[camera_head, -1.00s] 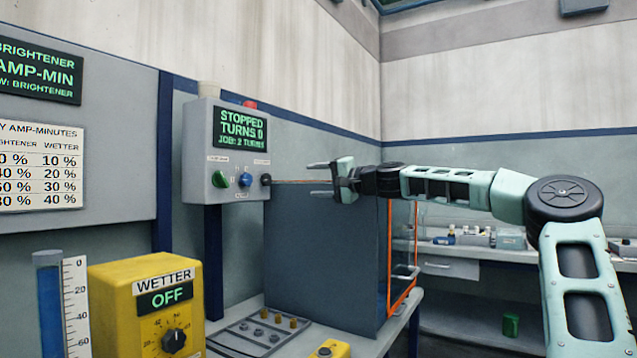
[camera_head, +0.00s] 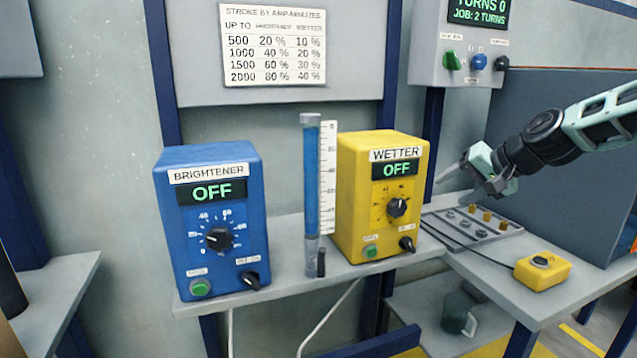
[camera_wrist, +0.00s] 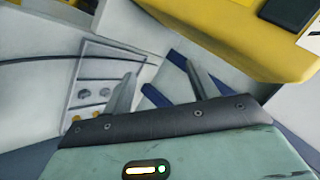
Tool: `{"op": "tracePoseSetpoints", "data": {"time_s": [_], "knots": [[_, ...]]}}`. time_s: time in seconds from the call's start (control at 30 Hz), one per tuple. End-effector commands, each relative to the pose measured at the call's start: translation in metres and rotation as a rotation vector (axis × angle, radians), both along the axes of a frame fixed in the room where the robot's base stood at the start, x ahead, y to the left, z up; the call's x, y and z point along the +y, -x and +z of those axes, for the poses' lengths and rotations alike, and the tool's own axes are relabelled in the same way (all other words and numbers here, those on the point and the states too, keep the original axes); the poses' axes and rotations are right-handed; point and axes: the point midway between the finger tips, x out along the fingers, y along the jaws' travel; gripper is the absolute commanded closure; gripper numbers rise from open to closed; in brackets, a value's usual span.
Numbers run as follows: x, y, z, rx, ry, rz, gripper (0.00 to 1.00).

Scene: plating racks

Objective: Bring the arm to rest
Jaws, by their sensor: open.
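My gripper (camera_head: 459,174) hangs in the air at the right of the head view, just right of the yellow wetter box (camera_head: 350,215) and above the grey panel with knobs. In the wrist view my gripper (camera_wrist: 163,90) shows two fingers spread apart with nothing between them. It is open and empty. My arm reaches in from the right edge of the head view.
A blue brightener box (camera_head: 213,265) and a blue column with a scale (camera_head: 312,185) stand on the bench. A grey control box (camera_head: 460,65) hangs above. The knobbed panel (camera_head: 500,232) and a yellow button box (camera_head: 542,270) lie on the right bench. A mug (camera_head: 459,315) stands below.

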Motion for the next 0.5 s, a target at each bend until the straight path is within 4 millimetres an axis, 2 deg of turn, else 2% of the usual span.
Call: {"op": "tracePoseSetpoints", "data": {"time_s": [0.03,0.1,0.2,0.3,0.4,0.5], "knots": [[0.016,0.020,-0.023,0.045,0.078,0.044,0.42],[0.024,0.047,-0.050,0.101,0.173,0.089,0.42],[0.027,0.090,-0.079,0.173,0.308,0.144,0.42],[0.020,0.135,-0.098,0.232,0.428,0.188,0.42],[0.010,0.171,-0.106,0.270,0.507,0.211,0.42],[0.002,0.197,-0.110,0.296,0.555,0.224,0.42]]}}
